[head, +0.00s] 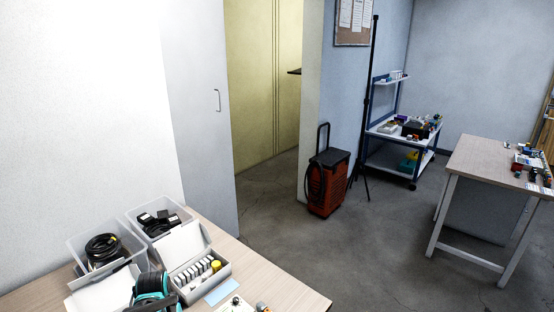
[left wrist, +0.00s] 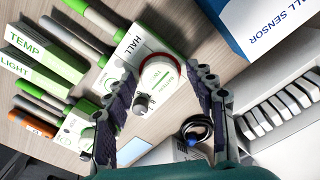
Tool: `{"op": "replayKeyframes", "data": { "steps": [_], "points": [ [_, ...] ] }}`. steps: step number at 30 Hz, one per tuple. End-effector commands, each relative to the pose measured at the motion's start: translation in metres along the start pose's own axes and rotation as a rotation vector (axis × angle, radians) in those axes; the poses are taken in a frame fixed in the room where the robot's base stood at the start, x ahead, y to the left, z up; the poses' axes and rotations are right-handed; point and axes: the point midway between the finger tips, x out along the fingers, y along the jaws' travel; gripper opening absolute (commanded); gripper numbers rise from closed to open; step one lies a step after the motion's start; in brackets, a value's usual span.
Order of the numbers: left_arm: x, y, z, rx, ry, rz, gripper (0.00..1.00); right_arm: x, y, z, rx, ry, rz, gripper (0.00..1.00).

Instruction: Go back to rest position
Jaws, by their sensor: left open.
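My left gripper (left wrist: 165,90) is open in the left wrist view, its two dark fingers spread apart. Between the fingers, a round white piece with a red rim (left wrist: 160,76) and a small metal knob shows, by a white-and-green module marked HALL (left wrist: 138,42). I cannot tell whether the fingers touch anything. My right gripper is in neither view.
Green-and-white sensors marked TEMP (left wrist: 30,42) and LIGHT lie on the wooden table. A blue-and-white box (left wrist: 265,25) marked HALL SENSOR is near. Clear bins with a black cable (head: 102,250) and black parts stand behind. A red wheeled case (head: 325,185) stands on the floor.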

Motion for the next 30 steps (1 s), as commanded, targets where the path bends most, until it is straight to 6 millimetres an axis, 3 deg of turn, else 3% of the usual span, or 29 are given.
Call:
{"op": "replayKeyframes", "data": {
  "steps": [7,11,13,24,25,26,30],
  "points": [
    [-0.0007,-0.0001,0.0,0.0,0.0,0.0,0.55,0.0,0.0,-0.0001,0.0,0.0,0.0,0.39],
    [-0.0007,-0.0001,0.0,0.0,0.0,0.0,0.24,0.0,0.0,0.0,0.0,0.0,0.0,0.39],
    [-0.0007,0.0,0.0,0.0,0.0,0.0,0.24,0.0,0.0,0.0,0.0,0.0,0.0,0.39],
    [-0.0004,0.0,0.0,0.017,0.0,0.0,0.24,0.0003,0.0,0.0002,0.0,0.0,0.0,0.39],
    [-0.0004,0.0,0.0,0.024,0.0,0.0,0.4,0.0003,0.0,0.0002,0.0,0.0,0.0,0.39],
    [-0.0004,0.0,0.0,0.022,0.0,0.0,0.48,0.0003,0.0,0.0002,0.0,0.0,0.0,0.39],
    [-0.0005,0.0,0.0,0.022,0.0,0.0,0.52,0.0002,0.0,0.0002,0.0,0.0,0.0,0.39]
  ]
}}
